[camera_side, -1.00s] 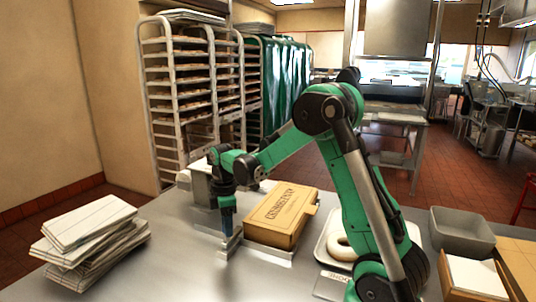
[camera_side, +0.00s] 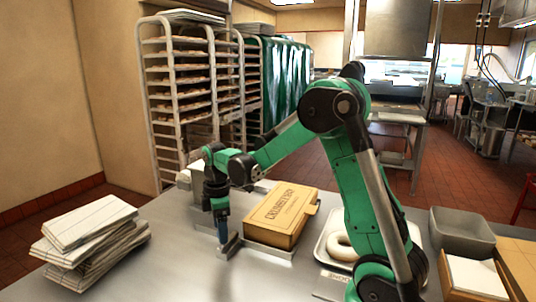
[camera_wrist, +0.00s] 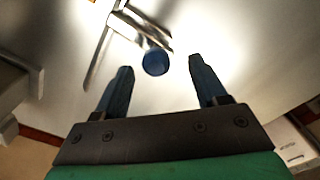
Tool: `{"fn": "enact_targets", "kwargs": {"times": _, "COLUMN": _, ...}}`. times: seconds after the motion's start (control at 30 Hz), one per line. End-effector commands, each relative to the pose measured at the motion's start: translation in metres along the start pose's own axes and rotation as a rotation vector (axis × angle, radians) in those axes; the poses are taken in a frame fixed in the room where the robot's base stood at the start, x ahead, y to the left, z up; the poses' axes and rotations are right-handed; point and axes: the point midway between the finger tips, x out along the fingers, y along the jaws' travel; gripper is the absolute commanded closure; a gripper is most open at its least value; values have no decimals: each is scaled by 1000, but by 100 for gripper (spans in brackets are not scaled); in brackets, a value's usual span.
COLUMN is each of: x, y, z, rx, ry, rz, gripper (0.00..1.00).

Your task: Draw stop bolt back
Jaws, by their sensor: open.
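The stop bolt shows as a round blue knob (camera_wrist: 155,62) in the wrist view, beside a thin metal rail with a bracket (camera_wrist: 122,35). My gripper (camera_wrist: 160,66) is open. Its two dark blue fingers lie left and right of the knob in that view, with gaps on both sides. I cannot tell how far the knob is beyond the fingertips. In the side view my gripper (camera_side: 222,232) points down at the metal rail (camera_side: 232,243), left of a cardboard box (camera_side: 282,215). The knob cannot be told apart from the fingers there.
A white tray (camera_side: 322,245) with a ring-shaped pastry (camera_side: 340,246) lies right of the cardboard box. A grey bin (camera_side: 462,235) is farther right. The table between stack and rail is clear.

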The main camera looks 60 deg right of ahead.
Motion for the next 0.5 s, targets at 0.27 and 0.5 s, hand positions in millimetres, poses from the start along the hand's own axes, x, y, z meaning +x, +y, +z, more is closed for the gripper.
{"fn": "enact_targets", "kwargs": {"times": 0.27, "x": -38, "y": 0, "z": 0, "rx": -1, "ry": 1, "rz": -1, "gripper": 35}}
{"fn": "enact_targets", "kwargs": {"times": 0.5, "x": -48, "y": -1, "z": 0, "rx": -1, "ry": 1, "rz": -1, "gripper": 35}}
